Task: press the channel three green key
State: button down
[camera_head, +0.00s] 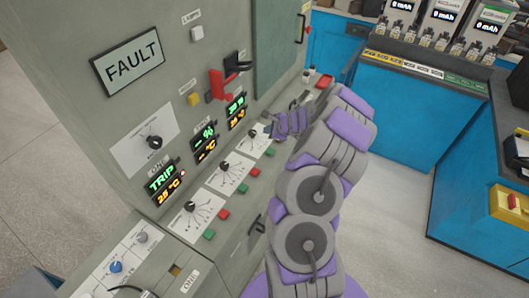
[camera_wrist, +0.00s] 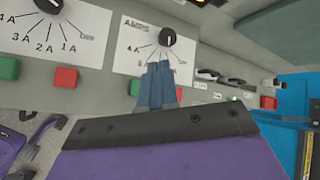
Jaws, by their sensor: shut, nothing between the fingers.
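The channel three green key (camera_head: 270,152) is a small green button below the third, farthest dial plate in the head view. In the wrist view the green key (camera_wrist: 134,87) shows just left of my fingers. My gripper (camera_wrist: 158,68) is shut and empty, its blue-grey fingertips over the lower part of the third dial plate, below the black knob (camera_wrist: 166,37). In the head view my gripper (camera_head: 270,126) is beside that plate, above and beyond the green key. No contact with the key shows. My fingers hide the area just right of the green key.
Nearer green (camera_head: 209,234) and red keys (camera_head: 224,214) sit along the same sloped panel. A red lever (camera_head: 219,86) and a FAULT sign (camera_head: 128,62) are on the upright cabinet face. A blue bench (camera_head: 405,110) stands at the back right. Floor is open between.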

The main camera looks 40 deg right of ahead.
aim_at(271, 152)
jog(key=f+b, duration=0.2)
jog(key=f, duration=0.1)
jog(key=d+f+b, duration=0.1)
jog(key=f+b, duration=0.1)
jog(key=f, duration=0.1)
jog(key=d+f+b, duration=0.1)
jog(key=f+b, duration=0.1)
jog(key=f, duration=0.1)
jog(key=shift+s+d+b, duration=0.1)
jog(key=shift+s+b, duration=0.05)
jog(key=shift+b, duration=0.25)
jog(key=shift+a+f, duration=0.25)
jog(key=shift+f, duration=0.05)
jog(key=shift+a+r, duration=0.1)
jog(key=shift+a, duration=0.3)
jog(key=shift+d, duration=0.2)
